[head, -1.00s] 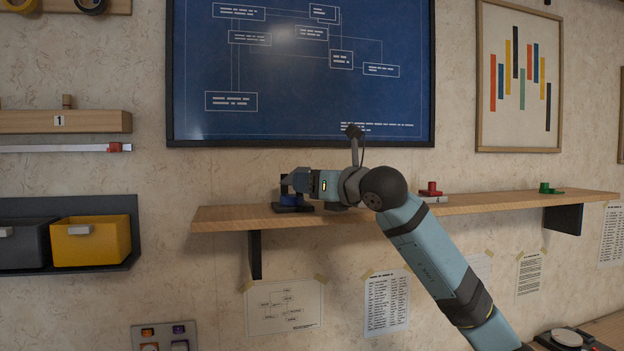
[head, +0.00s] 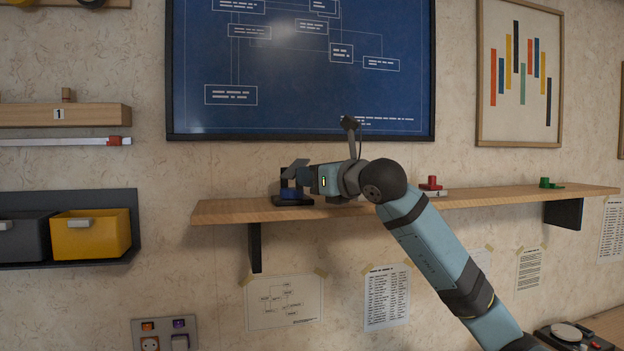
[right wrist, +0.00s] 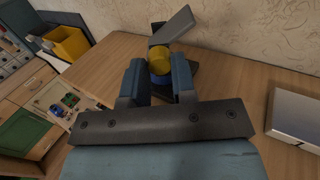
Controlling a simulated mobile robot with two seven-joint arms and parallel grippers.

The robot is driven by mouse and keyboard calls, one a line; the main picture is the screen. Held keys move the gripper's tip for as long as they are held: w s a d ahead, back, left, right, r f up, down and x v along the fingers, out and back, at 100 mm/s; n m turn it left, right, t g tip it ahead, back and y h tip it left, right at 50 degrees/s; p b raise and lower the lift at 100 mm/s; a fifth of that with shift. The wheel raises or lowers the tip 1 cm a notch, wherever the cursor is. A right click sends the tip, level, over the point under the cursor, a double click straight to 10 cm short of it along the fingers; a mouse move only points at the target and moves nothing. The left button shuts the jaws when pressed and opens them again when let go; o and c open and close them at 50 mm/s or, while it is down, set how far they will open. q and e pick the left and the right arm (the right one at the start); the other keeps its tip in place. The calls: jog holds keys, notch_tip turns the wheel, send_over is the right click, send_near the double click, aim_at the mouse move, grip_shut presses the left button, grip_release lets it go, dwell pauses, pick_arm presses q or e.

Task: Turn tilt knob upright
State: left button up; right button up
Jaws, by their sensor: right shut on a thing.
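The tilt knob (head: 290,194) is a blue part on a dark base at the left end of the wooden shelf (head: 370,205). A grey flat plate (head: 296,169) stands tilted above it. In the right wrist view the knob shows a yellow part (right wrist: 160,62) above blue, with the slanted grey plate (right wrist: 172,25) behind it. My right gripper (right wrist: 160,85) is shut on the knob, one finger on each side. In the head view the right gripper (head: 302,180) reaches it from the right, and partly hides it. My left gripper is not in view.
A red part (head: 431,183) and a green part (head: 548,183) sit farther right on the shelf. A framed blue board (head: 300,70) hangs just above my arm. Yellow (head: 90,234) and grey bins stand at the left. A silver-grey block (right wrist: 295,118) lies right of my gripper.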

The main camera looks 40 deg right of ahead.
jog(key=shift+f+n+b, duration=0.1)
jog(key=shift+n+b, duration=0.3)
jog(key=shift+n, duration=0.4)
jog(key=n+b, duration=0.1)
jog(key=n, duration=0.1)
jog(key=shift+n, duration=0.3)
jog(key=n, duration=0.2)
jog(key=shift+d+n+b, duration=0.1)
jog(key=shift+n+b, duration=0.2)
jog(key=shift+n, duration=0.1)
jog(key=n, duration=0.3)
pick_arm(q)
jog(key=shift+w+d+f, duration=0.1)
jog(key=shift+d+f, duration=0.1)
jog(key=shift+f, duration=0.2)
pick_arm(e)
jog(key=shift+n, duration=0.4)
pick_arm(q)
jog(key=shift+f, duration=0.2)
pick_arm(e)
jog(key=o, duration=0.9)
jog(key=shift+o, duration=0.2)
